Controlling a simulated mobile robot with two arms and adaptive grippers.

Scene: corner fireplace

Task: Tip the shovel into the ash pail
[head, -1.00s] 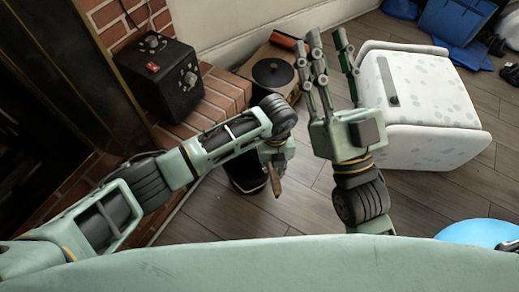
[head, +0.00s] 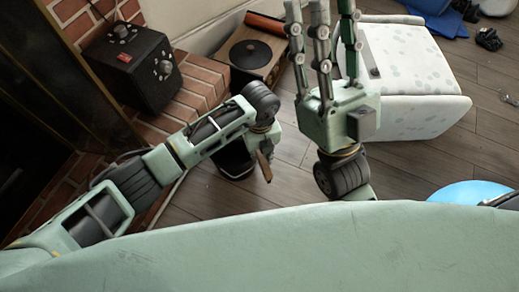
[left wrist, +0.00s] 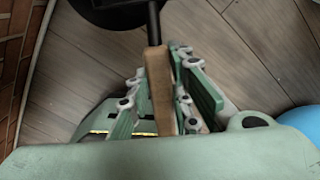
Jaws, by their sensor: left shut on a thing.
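My left gripper (head: 264,148) is shut on the shovel's wooden handle (head: 265,167). In the left wrist view the handle (left wrist: 159,85) runs between the fingers (left wrist: 160,110) to a thin black shaft (left wrist: 154,25). A dark rounded shape (left wrist: 110,12) shows at the top edge there; I cannot tell whether it is the shovel's pan or the pail. In the head view a black pail-like container (head: 235,163) stands on the floor, partly hidden behind my left forearm. The shovel's pan and any ash are hidden there. My right gripper (head: 322,25) is open and empty, fingers upward.
A black box with knobs (head: 131,65) sits on the brick hearth (head: 195,78) at the left. A wooden box with a black disc (head: 257,55) stands behind my left arm. A white spotted padded seat (head: 415,75) stands right of my right gripper. Bare plank floor lies between.

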